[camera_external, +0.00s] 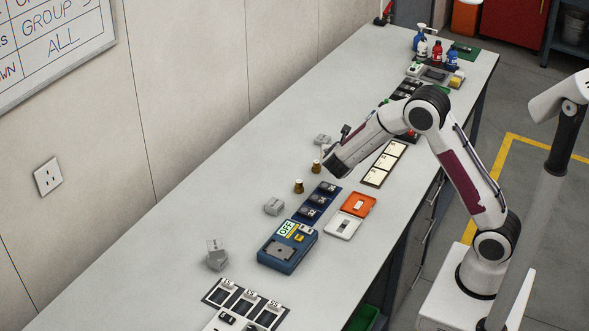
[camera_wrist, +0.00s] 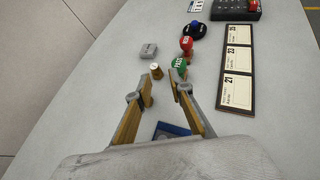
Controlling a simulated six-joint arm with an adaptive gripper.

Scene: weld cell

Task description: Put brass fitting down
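Two small brass fittings stand upright on the grey bench in the external view, one nearer (camera_external: 299,186) and one farther (camera_external: 316,166). In the wrist view one brass fitting (camera_wrist: 156,72) stands just past my fingertips, close to the left finger. My gripper (camera_wrist: 160,84) is open, its two fingers apart with only the bench and part of a blue tray (camera_wrist: 171,129) seen between them. In the external view my wrist hangs low beside the farther fitting, and the fingers are hidden behind it. The blue slotted tray (camera_external: 327,188) lies just nearer than the gripper, with dark parts in it.
A grey block (camera_wrist: 148,50), green PASS stamp (camera_wrist: 179,64) and red stamp (camera_wrist: 186,43) stand ahead. Numbered cards (camera_wrist: 237,60) lie right. A blue OFF box (camera_external: 287,249) and an orange-and-white case (camera_external: 357,205) are nearer. The wall-side bench strip is mostly clear.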

